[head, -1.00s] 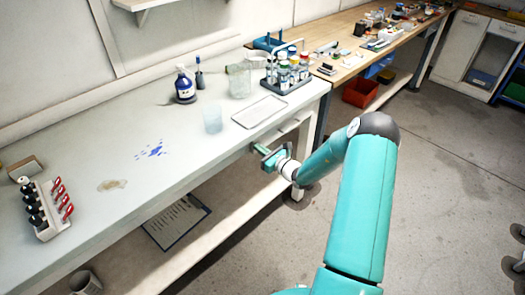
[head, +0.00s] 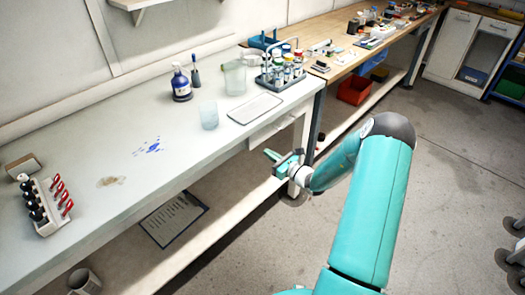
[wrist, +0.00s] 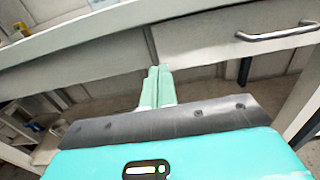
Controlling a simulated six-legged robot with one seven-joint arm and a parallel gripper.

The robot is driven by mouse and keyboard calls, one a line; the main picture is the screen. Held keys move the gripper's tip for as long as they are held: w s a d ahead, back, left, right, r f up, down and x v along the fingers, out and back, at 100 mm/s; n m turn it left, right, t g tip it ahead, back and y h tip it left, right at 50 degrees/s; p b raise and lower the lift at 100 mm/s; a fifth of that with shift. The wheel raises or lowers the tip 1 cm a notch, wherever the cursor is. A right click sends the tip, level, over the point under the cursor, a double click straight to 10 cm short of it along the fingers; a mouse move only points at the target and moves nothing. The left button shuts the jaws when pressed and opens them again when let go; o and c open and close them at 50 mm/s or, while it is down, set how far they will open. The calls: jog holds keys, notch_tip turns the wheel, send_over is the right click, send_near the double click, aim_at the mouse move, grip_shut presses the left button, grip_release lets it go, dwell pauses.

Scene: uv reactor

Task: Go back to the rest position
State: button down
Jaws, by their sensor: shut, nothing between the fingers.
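My gripper (head: 271,155) is in front of the white bench's front edge, below the level of its top and near the drawer. In the wrist view its two pale green fingers (wrist: 157,88) are together with nothing between them. The drawer front with its metal handle (wrist: 278,33) shows ahead and to the right in the wrist view. My teal arm reaches forward from the lower right in the head view.
The white bench (head: 110,150) holds a rack of dark bottles and red items (head: 47,205), a blue-labelled bottle (head: 181,84), a clear beaker (head: 209,116), a tray (head: 254,108) and a bottle rack (head: 285,72). A clipboard (head: 173,217) lies on the lower shelf. The floor at right (head: 450,180) is open.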

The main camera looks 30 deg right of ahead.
jog(key=v, duration=0.6)
jog(key=s+a+r+n+g+y, duration=0.1)
jog(key=s+a+r+n+g, duration=0.2)
jog(key=a+r+n+g, duration=0.25)
jog(key=s+a+r+n+g+y, duration=0.25)
jog(key=a+r+n, duration=0.25)
jog(key=a+n, duration=0.3)
jog(key=s+a+r+n+g+y, duration=0.1)
jog(key=s+a+r+n+g, duration=0.4)
jog(key=a, duration=0.3)
jog(key=s+a+r+n+t+h, duration=0.1)
jog(key=s+r+n+h, duration=0.9)
jog(key=s, duration=0.7)
notch_tip(320, 180, up, 4)
jog(key=n, duration=0.3)
jog(key=shift+f+t+h, duration=0.2)
jog(key=shift+t+h, duration=0.1)
jog(key=shift+h, duration=0.05)
jog(key=shift+a+n, duration=0.25)
jog(key=shift+n, duration=0.1)
